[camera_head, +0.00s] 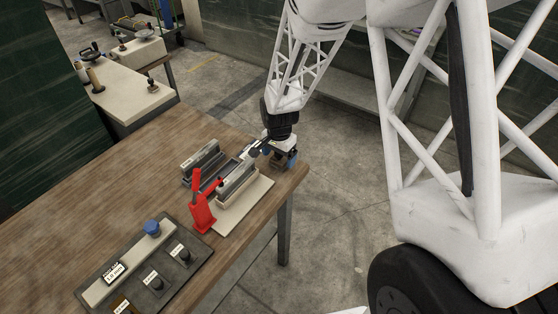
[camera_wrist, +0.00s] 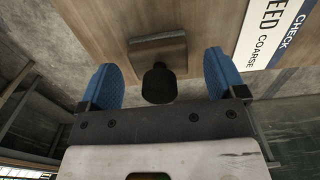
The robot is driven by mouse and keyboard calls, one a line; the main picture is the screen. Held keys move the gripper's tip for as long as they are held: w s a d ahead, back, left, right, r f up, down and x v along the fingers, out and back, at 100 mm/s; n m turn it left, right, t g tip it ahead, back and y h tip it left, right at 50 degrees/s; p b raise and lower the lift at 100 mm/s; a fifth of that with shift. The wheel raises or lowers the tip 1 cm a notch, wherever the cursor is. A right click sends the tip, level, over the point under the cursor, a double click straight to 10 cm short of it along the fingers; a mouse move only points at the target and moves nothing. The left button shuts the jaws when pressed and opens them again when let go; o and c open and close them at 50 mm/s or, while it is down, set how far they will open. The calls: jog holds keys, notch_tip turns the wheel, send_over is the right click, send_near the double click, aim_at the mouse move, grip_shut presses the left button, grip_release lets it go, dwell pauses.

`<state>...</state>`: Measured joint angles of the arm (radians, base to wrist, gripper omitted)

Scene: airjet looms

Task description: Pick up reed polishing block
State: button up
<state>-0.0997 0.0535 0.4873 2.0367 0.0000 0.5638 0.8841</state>
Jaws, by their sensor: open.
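The likely reed polishing block (camera_wrist: 158,47) is a small grey-brown slab on the wooden table in the wrist view. Its round black knob (camera_wrist: 159,84) stands toward my gripper. My gripper (camera_wrist: 160,78) is open, with one blue fingertip on each side of the knob and a visible gap at both sides. In the head view my gripper (camera_head: 284,158) is low over the far right corner of the table. The block is mostly hidden there by my gripper.
A fixture with grey rails and a red lever clamp (camera_head: 203,214) stands just left of my gripper. A dark panel with knobs (camera_head: 185,254) lies nearer. A label plate (camera_wrist: 270,32) is right of the block. The table (camera_head: 130,175) is clear at left.

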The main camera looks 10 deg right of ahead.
jog(key=shift+f, duration=0.45)
jog(key=c, duration=1.1)
jog(key=shift+r, duration=0.15)
jog(key=shift+r, duration=0.8)
jog(key=shift+s+r, duration=0.15)
jog(key=shift+r, duration=0.8)
jog(key=s+d+r, duration=0.1)
jog(key=s, duration=1.4)
jog(key=shift+s+d+r, duration=0.15)
jog(key=shift+s+d, duration=0.15)
